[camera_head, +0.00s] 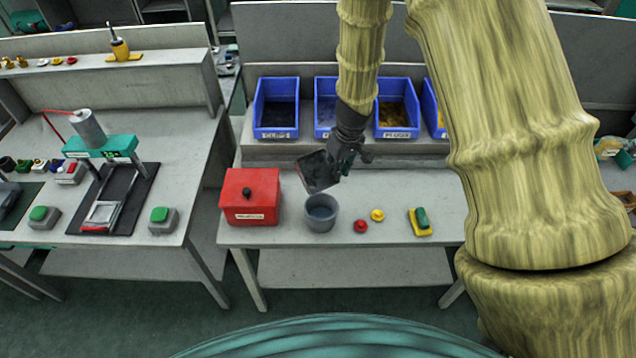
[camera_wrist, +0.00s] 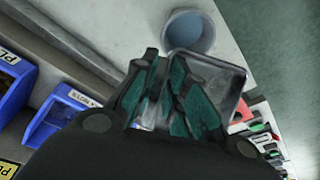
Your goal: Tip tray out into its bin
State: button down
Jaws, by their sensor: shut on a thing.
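My gripper (camera_head: 342,158) is shut on a small dark tray (camera_head: 314,174), holding it by one edge above the table. The tray is tilted; whether anything lies in it I cannot tell. In the wrist view the fingers (camera_wrist: 168,85) grip the tray (camera_wrist: 232,78), which shows as a grey, shallow pan. Blue bins stand in a row behind: a left one (camera_head: 275,134) with dark contents, a second (camera_head: 322,132) partly behind my arm, a third (camera_head: 397,133) with some yellowish contents, and a fourth mostly hidden (camera_head: 430,110). Which bin belongs to the tray I cannot tell.
A red box (camera_head: 249,204) with a black knob stands left on the table, beside a grey cup (camera_head: 321,221). A red knob (camera_head: 361,226), a yellow knob (camera_head: 377,214) and a green-yellow block (camera_head: 420,228) lie to the right. Another bench (camera_head: 200,150) stands left across a gap.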

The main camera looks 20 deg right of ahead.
jog(key=shift+r, duration=0.15)
jog(key=shift+w+a+r, duration=0.1)
jog(key=shift+w+r, duration=0.05)
jog(key=shift+g, duration=0.3)
jog(key=shift+r+g+b, duration=0.2)
jog(key=shift+g+b, duration=0.1)
jog(key=shift+r, duration=0.2)
